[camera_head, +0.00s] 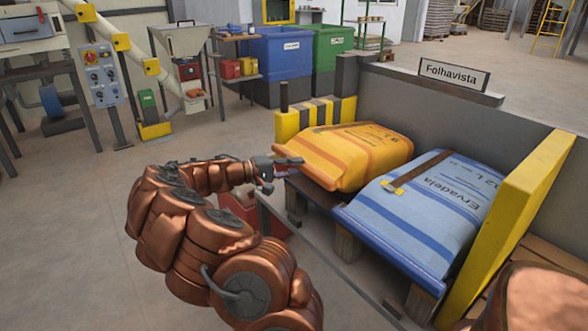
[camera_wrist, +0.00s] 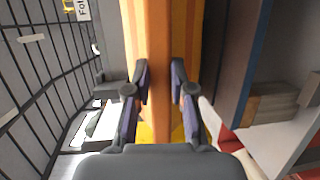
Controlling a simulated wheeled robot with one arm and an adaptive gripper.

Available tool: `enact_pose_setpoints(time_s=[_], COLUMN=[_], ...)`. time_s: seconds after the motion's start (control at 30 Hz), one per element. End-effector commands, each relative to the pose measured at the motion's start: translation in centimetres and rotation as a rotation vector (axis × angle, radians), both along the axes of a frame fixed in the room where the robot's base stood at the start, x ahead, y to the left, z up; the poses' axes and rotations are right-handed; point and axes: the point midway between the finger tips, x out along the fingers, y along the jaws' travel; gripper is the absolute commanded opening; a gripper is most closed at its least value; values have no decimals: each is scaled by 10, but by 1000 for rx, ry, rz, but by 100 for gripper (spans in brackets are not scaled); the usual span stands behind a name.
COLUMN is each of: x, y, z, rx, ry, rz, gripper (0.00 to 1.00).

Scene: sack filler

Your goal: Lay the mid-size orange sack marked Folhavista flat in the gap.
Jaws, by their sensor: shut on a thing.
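The orange sack (camera_head: 350,155) with darker stripes lies roughly flat between the yellow-and-black striped end block (camera_head: 318,113) and the blue sack marked Ervadela (camera_head: 425,205). I cannot tell whether its whole underside rests on the wooden pallet (camera_head: 348,240). The Folhavista sign (camera_head: 453,75) stands on the grey wall behind. My gripper (camera_head: 290,161) is at the sack's near left end. In the wrist view, the fingers of my gripper (camera_wrist: 161,85) are shut on the orange sack (camera_wrist: 158,45), with a narrow end strip of it between them. Print on the orange sack is only partly readable.
A yellow divider (camera_head: 520,225) stands right of the blue sack. A red box (camera_head: 250,212) sits on the floor beneath my arm. Blue (camera_head: 280,58) and green (camera_head: 332,50) bins stand behind. The floor at left is open before the hopper machine (camera_head: 185,45).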

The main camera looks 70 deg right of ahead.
Motion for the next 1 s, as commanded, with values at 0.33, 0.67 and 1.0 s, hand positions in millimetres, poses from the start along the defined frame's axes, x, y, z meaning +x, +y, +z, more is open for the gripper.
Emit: enact_pose_setpoints(time_s=[0.33, 0.67, 1.0], x=[-1, -1, -1], y=[-1, -2, -2], z=[-28, -33, -33], rx=[-50, -69, -70], ry=[29, 39, 40], rz=[-1, 0, 1], gripper=[0, 0, 29])
